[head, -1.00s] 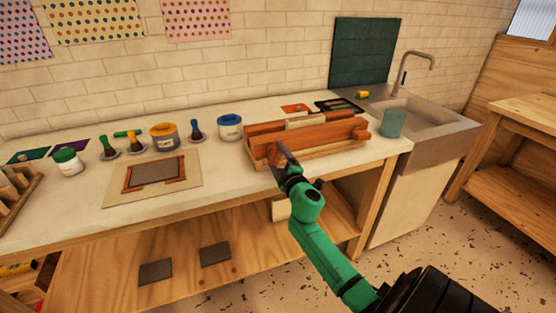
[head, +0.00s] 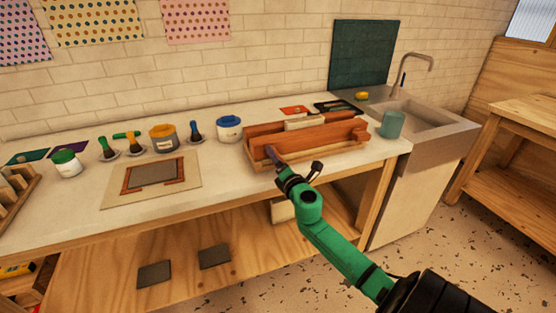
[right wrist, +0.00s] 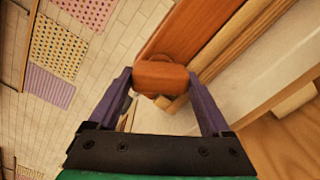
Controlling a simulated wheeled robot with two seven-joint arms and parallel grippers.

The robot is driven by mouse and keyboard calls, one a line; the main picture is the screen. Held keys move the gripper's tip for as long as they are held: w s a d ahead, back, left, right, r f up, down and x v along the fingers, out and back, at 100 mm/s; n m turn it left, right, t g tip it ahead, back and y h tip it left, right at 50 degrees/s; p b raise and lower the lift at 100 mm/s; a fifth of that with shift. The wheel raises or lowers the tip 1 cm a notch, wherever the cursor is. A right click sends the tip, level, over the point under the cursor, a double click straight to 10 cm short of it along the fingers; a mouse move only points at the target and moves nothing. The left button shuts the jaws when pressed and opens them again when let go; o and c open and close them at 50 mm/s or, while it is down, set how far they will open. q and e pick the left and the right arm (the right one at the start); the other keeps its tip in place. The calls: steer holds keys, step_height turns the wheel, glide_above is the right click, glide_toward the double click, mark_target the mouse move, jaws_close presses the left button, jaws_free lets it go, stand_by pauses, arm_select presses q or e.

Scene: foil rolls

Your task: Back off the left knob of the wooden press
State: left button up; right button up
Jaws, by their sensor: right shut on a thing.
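The reddish-brown wooden press (head: 310,135) lies along the front of the worktop, and its beam also shows in the right wrist view (right wrist: 195,35). My right gripper (head: 270,150) is at the press's left end. In the right wrist view, the purple fingers of my right gripper (right wrist: 160,80) are closed on the left knob (right wrist: 160,75), an orange-brown wooden block at the beam's end. In the head view the gripper mostly hides this knob. The right knob (head: 358,136) shows at the press's other end. My left gripper is not in view.
A teal cup (head: 391,124) stands right of the press, beside the sink (head: 425,112). A blue-lidded tub (head: 229,128) stands just left of it. A printing board (head: 150,182) lies farther left on the worktop (head: 225,175).

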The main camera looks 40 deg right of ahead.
steer(key=n, duration=0.2)
steer(key=r+n, duration=0.1)
steer(key=n, duration=0.1)
steer(key=shift+w+d+n, duration=0.1)
steer(key=shift+n, duration=0.3)
steer(key=shift+f+n+p, duration=0.1)
steer(key=shift+n+p, duration=0.7)
steer(key=shift+n, duration=1.7)
